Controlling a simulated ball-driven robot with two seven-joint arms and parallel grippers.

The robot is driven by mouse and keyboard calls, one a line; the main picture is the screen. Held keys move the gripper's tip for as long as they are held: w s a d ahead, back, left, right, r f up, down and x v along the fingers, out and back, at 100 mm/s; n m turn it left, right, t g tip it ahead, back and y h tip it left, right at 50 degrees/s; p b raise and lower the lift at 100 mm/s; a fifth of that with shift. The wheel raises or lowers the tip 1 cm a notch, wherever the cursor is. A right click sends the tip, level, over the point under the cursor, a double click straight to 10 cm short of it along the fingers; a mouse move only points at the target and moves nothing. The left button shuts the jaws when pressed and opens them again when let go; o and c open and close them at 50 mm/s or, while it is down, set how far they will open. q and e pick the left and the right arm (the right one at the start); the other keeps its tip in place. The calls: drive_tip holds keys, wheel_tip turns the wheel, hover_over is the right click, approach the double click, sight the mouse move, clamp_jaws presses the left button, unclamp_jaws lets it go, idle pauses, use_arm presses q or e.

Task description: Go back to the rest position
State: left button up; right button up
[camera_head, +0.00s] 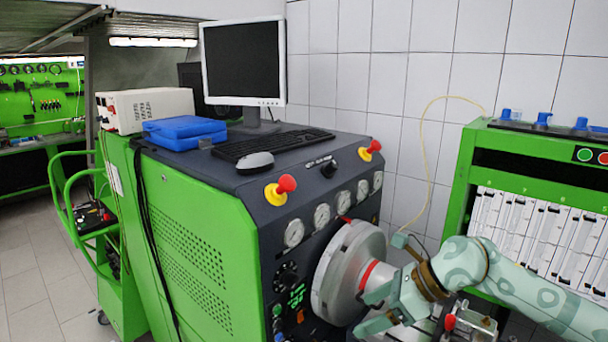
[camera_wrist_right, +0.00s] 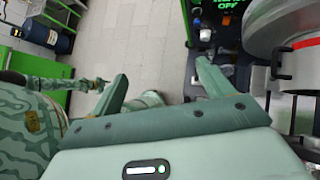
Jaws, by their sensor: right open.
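My right gripper (camera_head: 364,312) is in front of the pump test bench (camera_head: 205,215), beside the round grey metal drum (camera_head: 345,262) on its front panel. In the right wrist view the two fingers of the right gripper (camera_wrist_right: 162,76) are spread apart with nothing between them. The drum (camera_wrist_right: 276,45) shows at the right there, close to the right finger. I cannot tell whether finger and drum touch. My left gripper does not show in the head view.
A monitor (camera_head: 243,62), a keyboard (camera_head: 272,145), a mouse (camera_head: 255,163) and a blue case (camera_head: 185,131) stand on the bench. A green cabinet (camera_head: 461,180) stands at the right behind my arm. The tiled floor at the left (camera_head: 40,290) is partly clear.

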drive_tip(key=s+a+r+m+t+y, duration=0.4)
drive_tip(key=a+r+m+t+y, duration=0.2)
drive_tip(key=a+r+m+y, duration=0.4)
drive_tip(key=s+d+f+m+t+h, duration=0.1)
drive_tip(key=d+f+m+t+h, duration=0.4)
drive_tip(key=d+m+h, duration=0.65)
drive_tip(key=s+d+f+m+t+h, duration=0.2)
drive_tip(key=d+f+m+t+h, duration=0.45)
drive_tip(key=m, duration=0.75)
drive_tip(key=s+d+f+m+g+h, duration=0.3)
drive_tip(key=s+d+f+g, duration=0.25)
drive_tip(key=s, duration=0.25)
drive_tip(key=s+d+f+m+g+h, duration=0.3)
drive_tip(key=s+d+f+g, duration=0.1)
drive_tip(key=s+f+g, duration=0.4)
drive_tip(key=s+a+f+g+y+b, duration=0.1)
drive_tip(key=s+a+f+y+b, duration=0.35)
drive_tip(key=f, duration=1.45)
drive_tip(key=a+f+g+h+b, duration=0.1)
drive_tip(key=f+b, duration=0.7)
drive_tip(key=f, duration=1.1)
drive_tip(key=s+f+m+g+y+b, duration=0.1)
drive_tip(key=s+f+m+g+b, duration=0.2)
drive_tip(key=s+f+b, duration=0.6)
drive_tip(key=s+f+m, duration=0.1)
drive_tip(key=s+f, duration=1)
drive_tip(key=f, duration=0.5)
drive_tip(key=shift+s+d+f, duration=0.15)
drive_tip(key=shift+d, duration=0.1)
